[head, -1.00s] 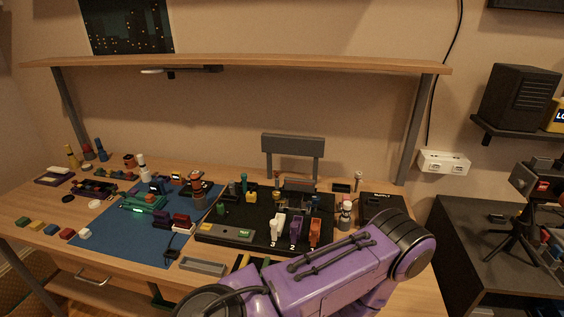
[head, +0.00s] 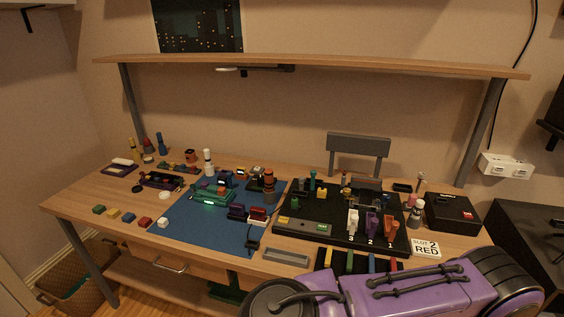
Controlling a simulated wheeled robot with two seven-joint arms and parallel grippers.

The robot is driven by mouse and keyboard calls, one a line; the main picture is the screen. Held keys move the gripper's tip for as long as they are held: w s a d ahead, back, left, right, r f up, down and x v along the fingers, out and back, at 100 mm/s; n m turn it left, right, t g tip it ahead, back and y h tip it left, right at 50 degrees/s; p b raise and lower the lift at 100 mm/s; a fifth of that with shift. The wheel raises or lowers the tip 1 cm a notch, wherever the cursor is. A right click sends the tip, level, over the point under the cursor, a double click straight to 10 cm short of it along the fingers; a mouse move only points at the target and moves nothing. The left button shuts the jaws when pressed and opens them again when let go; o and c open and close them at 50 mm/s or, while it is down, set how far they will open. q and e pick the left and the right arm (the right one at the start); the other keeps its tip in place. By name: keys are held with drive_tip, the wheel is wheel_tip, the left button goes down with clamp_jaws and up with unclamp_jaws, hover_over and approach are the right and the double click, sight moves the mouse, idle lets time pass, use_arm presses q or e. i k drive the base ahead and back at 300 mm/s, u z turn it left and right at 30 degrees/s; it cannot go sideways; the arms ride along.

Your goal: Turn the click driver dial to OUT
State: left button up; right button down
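I cannot make out for sure which item is the click driver or how its dial is set. An orange-and-grey upright tool (head: 269,186) stands at the right side of the blue mat (head: 200,229); no dial marking is legible on it. A small green device (head: 211,195) with a lit display lies near the mat's middle. Neither gripper shows in the head view. Only a purple link of my own arm crosses the lower right, and it hides part of the bench's front edge.
A black tray (head: 285,229) holds numbered white, purple and orange holders. A "SLOT 2 RED" card (head: 426,248) and a black box (head: 453,214) stand to its right. Coloured blocks (head: 129,217) line the left front. A shelf (head: 310,67) spans above.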

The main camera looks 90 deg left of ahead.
sight(260, 179)
drive_tip(key=k, duration=1.05)
drive_tip(key=u, duration=0.15)
